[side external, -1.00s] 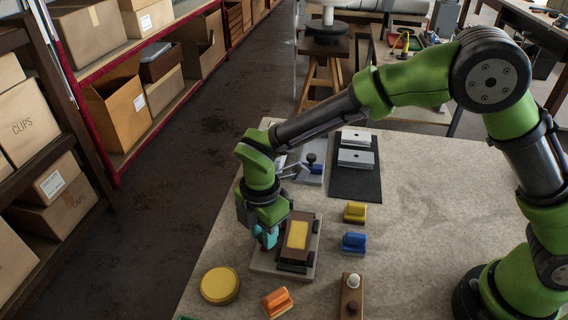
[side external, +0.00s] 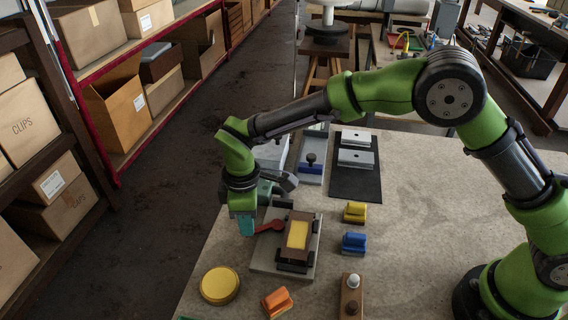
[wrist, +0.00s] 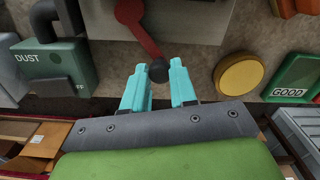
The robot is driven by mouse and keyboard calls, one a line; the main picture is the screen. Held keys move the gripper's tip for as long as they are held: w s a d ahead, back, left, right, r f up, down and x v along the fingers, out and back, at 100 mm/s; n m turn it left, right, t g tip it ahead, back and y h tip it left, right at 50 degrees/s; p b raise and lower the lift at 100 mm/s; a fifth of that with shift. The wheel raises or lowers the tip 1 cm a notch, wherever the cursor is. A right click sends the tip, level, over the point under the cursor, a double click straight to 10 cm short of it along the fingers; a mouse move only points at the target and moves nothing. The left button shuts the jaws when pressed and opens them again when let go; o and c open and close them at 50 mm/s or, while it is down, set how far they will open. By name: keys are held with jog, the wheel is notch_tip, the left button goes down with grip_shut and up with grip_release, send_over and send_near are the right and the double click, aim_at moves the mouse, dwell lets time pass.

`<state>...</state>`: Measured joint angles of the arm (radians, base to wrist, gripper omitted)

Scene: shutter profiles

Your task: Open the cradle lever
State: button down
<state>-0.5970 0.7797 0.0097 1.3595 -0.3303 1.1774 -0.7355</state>
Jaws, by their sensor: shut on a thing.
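The cradle (side external: 260,262) is a grey plate with dark clamp blocks, and a brown piece with a yellow top (side external: 298,234) sits in it. The red cradle lever (side external: 268,226) points out from the cradle's left side in the side view. In the wrist view the lever (wrist: 138,28) runs down to a dark round knob (wrist: 159,71) at the teal fingertips. My gripper (side external: 246,228) is shut on the lever's knob end, left of the cradle; the fingers hide that end in the side view. The wrist view shows the gripper (wrist: 160,76) with one finger either side of the knob.
A yellow disc (side external: 220,285) and an orange block (side external: 277,302) lie in front. Yellow (side external: 355,212) and blue (side external: 354,243) blocks stand right of the cradle. A DUST box (wrist: 50,70) and a green GOOD tray (wrist: 295,75) flank the wrist view.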

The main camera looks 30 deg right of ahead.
jog(key=w+m, duration=0.1)
jog(key=m, duration=0.1)
jog(key=w+m, duration=0.1)
jog(key=shift+d+m, duration=0.3)
jog(key=shift+m, duration=0.1)
jog(key=shift+w+d+r+m, duration=0.1)
jog(key=shift+w+d+m, duration=0.3)
jog(key=shift+m, duration=0.45)
jog(key=shift+w+d+m, duration=0.2)
jog(key=shift+w+m, duration=0.25)
jog(key=shift+m, duration=0.4)
jog(key=shift+w, duration=0.1)
jog(key=c, duration=0.9)
grip_release()
notch_tip(320, 180, up, 17)
jog(key=shift+f, duration=0.1)
